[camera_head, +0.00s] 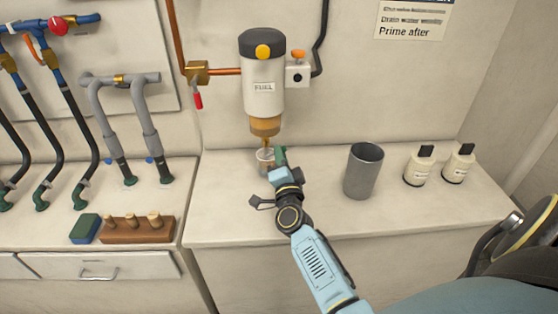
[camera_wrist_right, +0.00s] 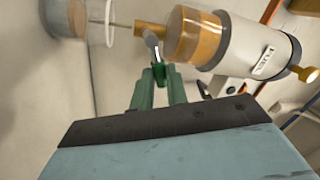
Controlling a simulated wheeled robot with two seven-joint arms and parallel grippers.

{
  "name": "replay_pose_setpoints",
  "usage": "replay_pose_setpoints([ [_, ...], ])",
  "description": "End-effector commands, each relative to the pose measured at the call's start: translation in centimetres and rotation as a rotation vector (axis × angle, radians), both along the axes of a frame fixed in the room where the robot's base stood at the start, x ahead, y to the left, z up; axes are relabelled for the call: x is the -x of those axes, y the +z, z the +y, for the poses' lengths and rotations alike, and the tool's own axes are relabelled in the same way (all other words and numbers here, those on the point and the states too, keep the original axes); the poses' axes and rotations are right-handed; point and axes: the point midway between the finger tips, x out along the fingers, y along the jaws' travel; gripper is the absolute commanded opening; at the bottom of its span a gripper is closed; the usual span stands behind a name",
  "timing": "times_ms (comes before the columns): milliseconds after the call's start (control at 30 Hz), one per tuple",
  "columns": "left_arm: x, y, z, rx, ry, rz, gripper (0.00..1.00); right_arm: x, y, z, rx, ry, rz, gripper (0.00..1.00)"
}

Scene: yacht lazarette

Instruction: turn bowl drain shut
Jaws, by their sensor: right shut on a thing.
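The fuel filter (camera_head: 263,85), labelled FUEL, hangs on the wall with its amber bowl (camera_head: 265,126) at the bottom. In the right wrist view the amber bowl (camera_wrist_right: 196,38) has a brass drain (camera_wrist_right: 150,29) with a small grey lever (camera_wrist_right: 152,43). My right gripper (camera_head: 279,156) is at the drain; in the wrist view its green fingers (camera_wrist_right: 158,76) are shut on the lever. A clear cup (camera_head: 264,160) stands below the drain, and a thin line, seemingly a stream, runs between them. The cup (camera_wrist_right: 98,22) seems to hold brownish liquid. My left gripper is not in view.
A grey metal cup (camera_head: 363,170) and two small white bottles (camera_head: 419,166) (camera_head: 458,163) stand right of my arm. A brass valve with a red handle (camera_head: 197,99) is left of the filter. A wooden peg block (camera_head: 137,230) and sponge (camera_head: 85,228) lie at left.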

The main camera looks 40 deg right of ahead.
Motion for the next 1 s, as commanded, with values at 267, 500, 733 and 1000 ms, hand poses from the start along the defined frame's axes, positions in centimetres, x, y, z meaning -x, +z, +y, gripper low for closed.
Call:
replay_pose_setpoints([
  [267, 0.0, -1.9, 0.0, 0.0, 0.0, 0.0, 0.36, 0.1, -1.3, -0.1, -0.202, 0.0, -0.121, 0.0],
  [500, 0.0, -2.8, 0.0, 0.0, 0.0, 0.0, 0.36, 0.1, -1.8, -0.1, -0.32, 0.001, -0.192, 0.0],
  [733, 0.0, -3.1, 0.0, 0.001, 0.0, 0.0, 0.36, 0.1, -1.9, -0.1, -0.379, 0.001, -0.228, 0.0],
  [1000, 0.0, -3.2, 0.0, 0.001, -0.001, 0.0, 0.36, 0.1, -2.0, -0.1, -0.396, 0.001, -0.237, 0.0],
])
